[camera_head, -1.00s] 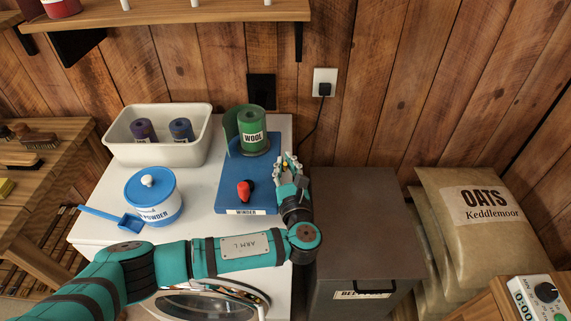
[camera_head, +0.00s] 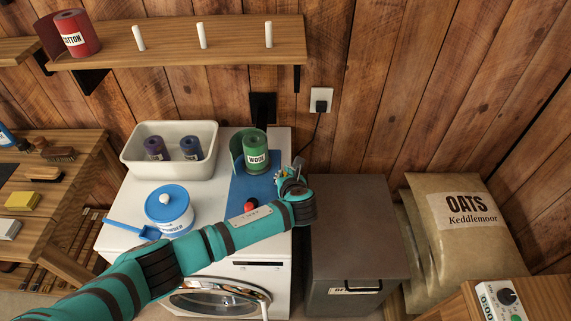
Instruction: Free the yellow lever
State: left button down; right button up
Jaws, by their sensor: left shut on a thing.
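The blue winder (camera_head: 252,186) lies on the white washing machine, and my left arm crosses its front part. A green wool roll (camera_head: 256,153), labelled WOOL, stands at its back with a curved green sheet beside it. A red knob (camera_head: 250,205) shows just above my arm. My left gripper (camera_head: 291,174) is at the winder's right edge, right of and a little in front of the roll. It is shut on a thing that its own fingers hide. I cannot make out a yellow lever; that edge is covered by the hand. My right gripper is out of view.
A white tub (camera_head: 137,161) with two small rolls and a blue-lidded powder jar (camera_head: 168,207) with a scoop stand left of the winder. A grey bin (camera_head: 355,225) adjoins on the right. A shelf (camera_head: 180,48) with pegs and a red cotton roll hangs above.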

pick_arm(q)
jog(key=shift+w+a+r+g+p, duration=0.1)
jog(key=shift+w+r+g+p, duration=0.15)
jog(key=shift+r+g+p, duration=0.2)
jog(key=shift+w+f+m+g+p, duration=0.15)
jog(key=shift+w+f+g, duration=0.15)
jog(key=shift+g, duration=0.45)
jog(key=shift+w+f+m+g+p, duration=0.1)
jog(key=shift+w+f+g, duration=0.2)
jog(key=shift+g, duration=0.45)
jog(key=shift+w+f+m+g+p, duration=0.1)
jog(key=shift+w+f+g+p, duration=0.2)
jog(key=shift+g, duration=0.45)
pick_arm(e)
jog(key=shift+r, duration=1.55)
pick_arm(q)
jog(key=shift+w, duration=0.1)
jog(key=c, duration=1.4)
grip_release()
jog(key=shift+r, duration=0.1)
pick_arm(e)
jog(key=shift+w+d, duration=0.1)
